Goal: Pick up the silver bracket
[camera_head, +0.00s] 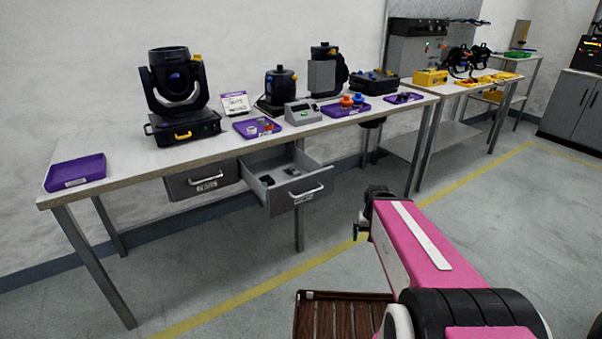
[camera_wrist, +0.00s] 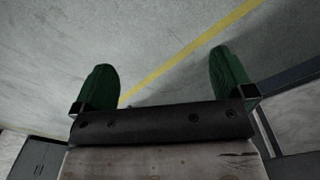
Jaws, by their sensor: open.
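My gripper (camera_wrist: 160,82) shows two green fingers spread wide apart in the wrist view, with only floor between and beyond them. In the head view my gripper (camera_head: 361,226) is at the end of my pink arm, in front of the bench and to the right of the open drawer (camera_head: 293,197). The drawer holds a small dark item (camera_head: 267,181) and another small greyish item (camera_head: 291,171). I cannot tell whether either is the silver bracket. I cannot make out a silver bracket for certain in either view.
The long bench (camera_head: 140,170) carries a black moving-head light (camera_head: 176,80), an empty-looking purple tray (camera_head: 76,172) and other purple trays with small parts. A closed drawer (camera_head: 203,180) is left of the open one. The floor (camera_head: 345,175) before the bench is clear.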

